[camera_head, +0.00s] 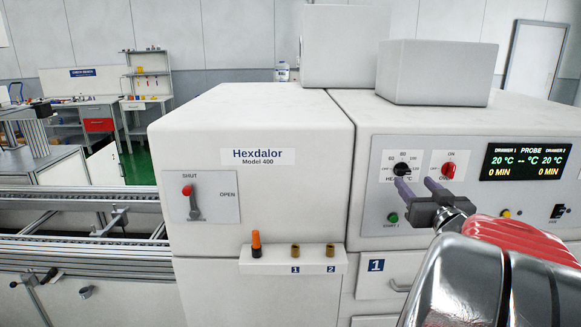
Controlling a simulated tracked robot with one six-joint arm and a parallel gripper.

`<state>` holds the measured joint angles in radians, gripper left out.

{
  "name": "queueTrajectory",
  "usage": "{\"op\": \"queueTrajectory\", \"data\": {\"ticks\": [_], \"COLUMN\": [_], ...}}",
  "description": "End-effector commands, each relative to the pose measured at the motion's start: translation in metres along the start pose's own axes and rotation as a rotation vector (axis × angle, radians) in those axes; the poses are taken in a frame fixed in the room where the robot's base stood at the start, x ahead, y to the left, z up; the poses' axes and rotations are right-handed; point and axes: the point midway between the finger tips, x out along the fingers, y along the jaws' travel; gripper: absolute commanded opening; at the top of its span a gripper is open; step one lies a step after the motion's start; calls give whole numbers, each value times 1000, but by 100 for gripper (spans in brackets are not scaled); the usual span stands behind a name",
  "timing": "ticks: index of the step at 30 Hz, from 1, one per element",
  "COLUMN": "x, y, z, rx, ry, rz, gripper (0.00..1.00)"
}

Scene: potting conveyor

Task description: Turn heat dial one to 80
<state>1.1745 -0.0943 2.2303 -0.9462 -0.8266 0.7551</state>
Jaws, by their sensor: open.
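The heat dial (402,170) is a small black knob on a white plate on the right machine's front panel. Marks around it include 60 and 80; part of its lower label is hidden by a finger. Its exact pointer setting is too small to tell. My gripper (414,182) is open, with two purple-grey fingers reaching toward the panel. I cannot tell whether a finger touches the dial. Nothing is between the fingers.
A red ON/OFF switch (448,170) is right of the dial. A display (525,161) reads 20 °C and 0 MIN for both drawers. A green button (393,218) is below the dial. A left panel holds a red-knobbed lever (192,202); an orange-topped tool (256,244) stands on a ledge.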

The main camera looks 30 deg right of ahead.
Motion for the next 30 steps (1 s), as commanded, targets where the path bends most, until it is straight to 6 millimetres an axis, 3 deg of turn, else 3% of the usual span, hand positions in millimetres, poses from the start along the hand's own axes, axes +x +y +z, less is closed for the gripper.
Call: {"op": "queueTrajectory", "data": {"ticks": [15,27,30], "x": [64,70,70], "y": [0,1,1], "z": [1,0,0], "rx": [1,-1,-1], "ry": [-1,0,0], "rz": [0,2,2], "gripper": [52,52,45]}}
